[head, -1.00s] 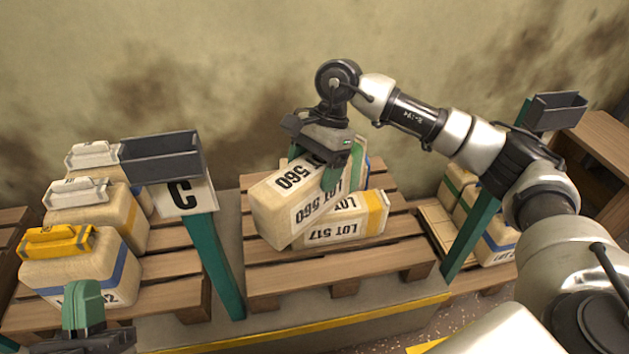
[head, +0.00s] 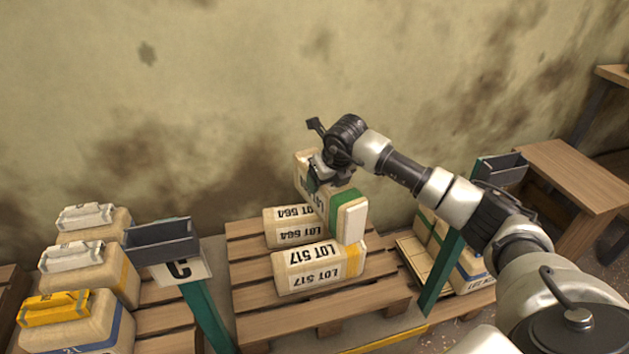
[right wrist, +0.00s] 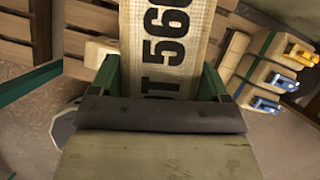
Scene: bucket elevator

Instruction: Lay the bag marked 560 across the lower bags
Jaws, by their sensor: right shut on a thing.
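The bag marked 560 (head: 328,203) is tan with a green band near its white end, and its 560 print shows in the right wrist view (right wrist: 168,45). My right gripper (head: 320,178) is shut on it, with the green fingers on both sides of the bag in the right wrist view (right wrist: 160,82). The bag runs from back left to front right over the lower bags. These are a LOT 564 bag (head: 285,226) behind and a LOT 517 bag (head: 310,268) in front. I cannot tell whether it touches them. My left gripper is out of view.
The lower bags lie on a wooden pallet (head: 265,325). A post with a C sign (head: 180,270) and grey tray stands left, near several capped bags (head: 100,270). Another post (head: 440,275) and more bags stand right. The stained wall (head: 200,100) is close behind.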

